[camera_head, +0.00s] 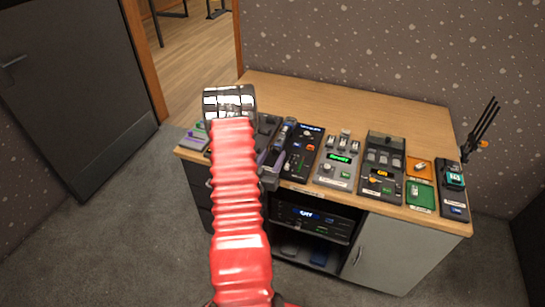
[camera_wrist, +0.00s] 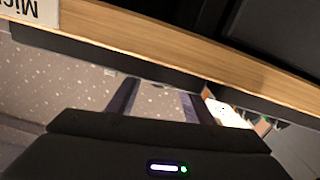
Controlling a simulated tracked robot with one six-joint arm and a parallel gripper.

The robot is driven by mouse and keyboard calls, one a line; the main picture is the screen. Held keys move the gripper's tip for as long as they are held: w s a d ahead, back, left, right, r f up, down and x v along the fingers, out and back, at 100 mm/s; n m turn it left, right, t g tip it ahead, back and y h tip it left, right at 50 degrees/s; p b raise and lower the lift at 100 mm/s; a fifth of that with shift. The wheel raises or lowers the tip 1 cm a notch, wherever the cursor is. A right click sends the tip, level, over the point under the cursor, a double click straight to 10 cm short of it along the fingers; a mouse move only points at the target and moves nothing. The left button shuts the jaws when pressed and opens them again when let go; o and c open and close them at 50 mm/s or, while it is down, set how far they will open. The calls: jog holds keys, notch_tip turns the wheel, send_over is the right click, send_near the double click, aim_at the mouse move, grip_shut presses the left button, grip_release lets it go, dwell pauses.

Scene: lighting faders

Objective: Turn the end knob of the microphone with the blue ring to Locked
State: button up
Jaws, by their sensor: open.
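My gripper (camera_wrist: 165,90) is open, with nothing between its fingers in the wrist view. It hangs close to the wooden desk's front edge (camera_wrist: 200,62). In the head view my gripper (camera_head: 271,176) is partly hidden by my red arm, at the desk's front left. A long grey piece that may be a microphone (camera_head: 286,131) lies just behind it. I cannot make out a blue ring or the end knob in either view. A white label (camera_wrist: 30,10) with upside-down lettering beginning "Mic" shows at the wrist view's top left.
Several control panels line the desk, including one with a green display (camera_head: 339,157) and one with an orange display (camera_head: 381,174). Orange (camera_head: 418,166) and green (camera_head: 420,196) trays sit right. A rack unit (camera_head: 312,218) is below. The desk's back is clear.

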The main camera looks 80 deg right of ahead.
jog(key=shift+c, duration=0.2)
jog(key=c, duration=1)
jog(key=shift+c, duration=0.2)
jog(key=shift+m, duration=2.3)
jog(key=o, duration=1.1)
